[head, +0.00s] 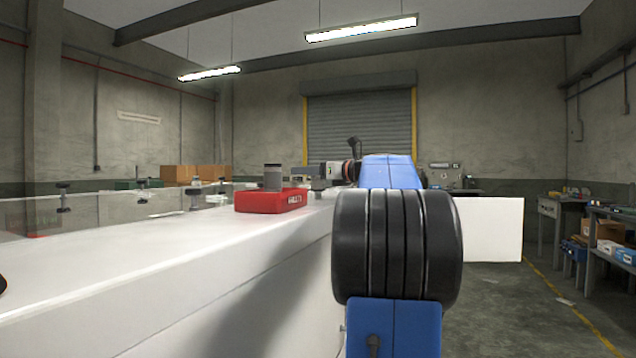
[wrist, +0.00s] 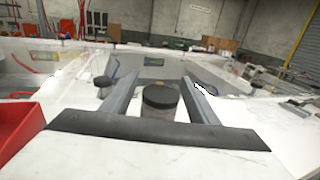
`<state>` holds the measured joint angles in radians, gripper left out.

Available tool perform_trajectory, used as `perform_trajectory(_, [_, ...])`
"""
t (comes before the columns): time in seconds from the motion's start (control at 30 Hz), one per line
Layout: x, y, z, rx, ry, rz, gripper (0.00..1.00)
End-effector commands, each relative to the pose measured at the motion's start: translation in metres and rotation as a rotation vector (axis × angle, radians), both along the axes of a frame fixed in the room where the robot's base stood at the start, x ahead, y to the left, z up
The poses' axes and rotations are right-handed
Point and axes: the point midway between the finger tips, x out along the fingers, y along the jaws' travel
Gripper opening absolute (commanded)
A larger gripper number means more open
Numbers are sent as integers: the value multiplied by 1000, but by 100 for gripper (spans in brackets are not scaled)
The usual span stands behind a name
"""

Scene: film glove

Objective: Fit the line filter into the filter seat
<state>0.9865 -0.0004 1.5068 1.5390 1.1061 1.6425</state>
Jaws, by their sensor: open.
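A grey cylinder with a black cap, which looks like the line filter (wrist: 160,103), stands upright in the wrist view. It also shows in the head view (head: 273,178), rising behind or in the red tray; which of these I cannot tell there. My gripper (wrist: 162,79) is open, with one finger on each side of the cylinder in the picture and gaps on both sides. In the head view my gripper (head: 303,172) points left toward the cylinder at about its height. I cannot make out the filter seat with certainty.
The red tray (head: 271,202) sits on the white worktop (head: 160,262); it is at the left in the wrist view (wrist: 14,135). Dark-knobbed fittings (wrist: 103,84) and clear panels stand beyond. The worktop's front is largely clear in the head view.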

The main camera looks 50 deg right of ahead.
Motion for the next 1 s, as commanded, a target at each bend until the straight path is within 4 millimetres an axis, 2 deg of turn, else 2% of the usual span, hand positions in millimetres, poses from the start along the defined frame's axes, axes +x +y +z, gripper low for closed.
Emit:
perform_trajectory(0.17, [0,0,0,0,0,-1,54])
perform_trajectory(0.2, [0,0,0,0,0,-1,49])
perform_trajectory(0.37, [0,0,0,-1,0,-1,11])
perform_trajectory(0.47, [0,0,0,-1,-1,-1,5])
perform_trajectory(0.67, [0,0,2,-1,-1,-1,5])
perform_trajectory(0.77, [0,0,9,-3,-1,-1,5])
perform_trajectory(1.0, [0,0,49,-4,-2,0,5])
